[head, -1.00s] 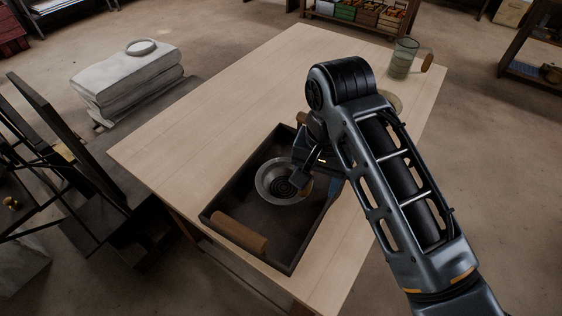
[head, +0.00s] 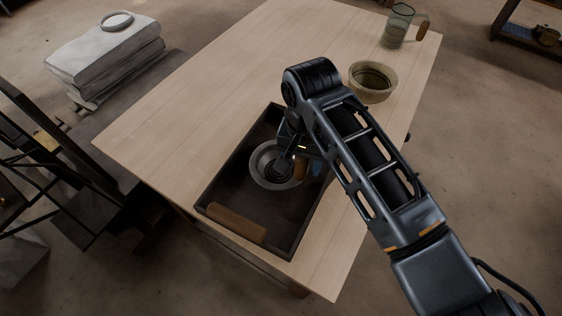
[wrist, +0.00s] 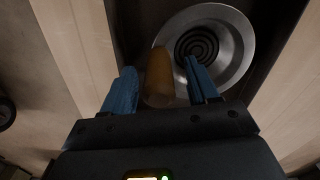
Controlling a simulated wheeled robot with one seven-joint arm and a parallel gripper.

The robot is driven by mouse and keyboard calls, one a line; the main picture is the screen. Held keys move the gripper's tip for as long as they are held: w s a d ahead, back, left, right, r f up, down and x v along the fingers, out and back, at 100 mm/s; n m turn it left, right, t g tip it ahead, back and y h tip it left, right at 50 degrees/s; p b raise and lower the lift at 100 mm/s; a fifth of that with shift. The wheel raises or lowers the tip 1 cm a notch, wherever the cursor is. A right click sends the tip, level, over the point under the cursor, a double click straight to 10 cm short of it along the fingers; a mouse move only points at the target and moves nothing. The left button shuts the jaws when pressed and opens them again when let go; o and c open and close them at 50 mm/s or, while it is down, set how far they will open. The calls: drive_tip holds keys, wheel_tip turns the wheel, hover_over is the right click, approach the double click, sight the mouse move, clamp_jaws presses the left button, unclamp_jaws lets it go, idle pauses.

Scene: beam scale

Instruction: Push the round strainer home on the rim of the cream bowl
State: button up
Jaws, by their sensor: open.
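The round strainer (head: 262,172) is a grey metal dish with dark rings in its middle and a wooden handle. It lies in the dark tray (head: 228,190). In the wrist view the strainer (wrist: 240,48) is beyond my fingers, and its handle (wrist: 159,75) stands between the two blue fingers. My gripper (wrist: 162,88) is open around the handle; contact cannot be told. In the head view my gripper (head: 300,160) is low over the strainer's right side and partly hides it. The cream bowl (head: 391,78) stands apart on the table, behind my arm, with nothing on its rim.
The tray has raised walls and a wooden grip (head: 236,223) at its near end. A glass jug (head: 397,30) with a wooden handle stands at the table's far right. The left and far parts of the wooden table (head: 215,95) are clear.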

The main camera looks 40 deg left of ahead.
drive_tip(key=shift+f, duration=0.4)
clamp_jaws()
idle(0.4)
